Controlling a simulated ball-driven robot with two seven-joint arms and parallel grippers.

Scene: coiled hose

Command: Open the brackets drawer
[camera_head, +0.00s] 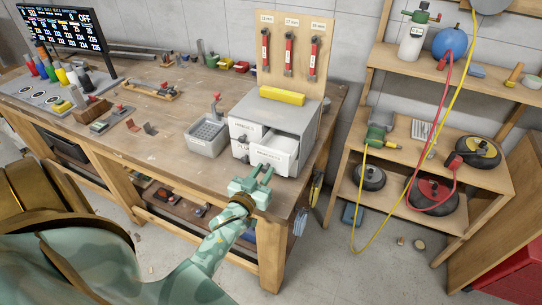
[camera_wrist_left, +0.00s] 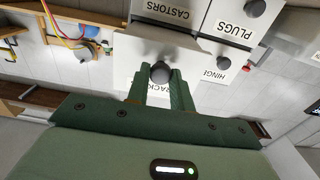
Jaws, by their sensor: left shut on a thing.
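The grey drawer cabinet (camera_head: 246,122) stands on the wooden workbench near its right end. Its upper right drawer, the brackets drawer (camera_head: 274,156), stands out from the body, and its pale inside shows from above. In the left wrist view, its label is partly covered by my fingers. My left gripper (camera_head: 256,181) is in front of this drawer, shut on the drawer's dark round knob (camera_wrist_left: 160,72). In the left wrist view the gripper (camera_wrist_left: 160,85) has one finger on each side of the knob. My right gripper is not in view.
The hinges, plugs (camera_wrist_left: 236,24) and castors (camera_wrist_left: 168,13) drawer fronts sit beside the brackets drawer. A grey bin (camera_head: 207,138) stands left of the cabinet. A yellow block (camera_head: 282,96) lies on top. Wooden shelves (camera_head: 455,75) with hoses stand at right, with bare floor between.

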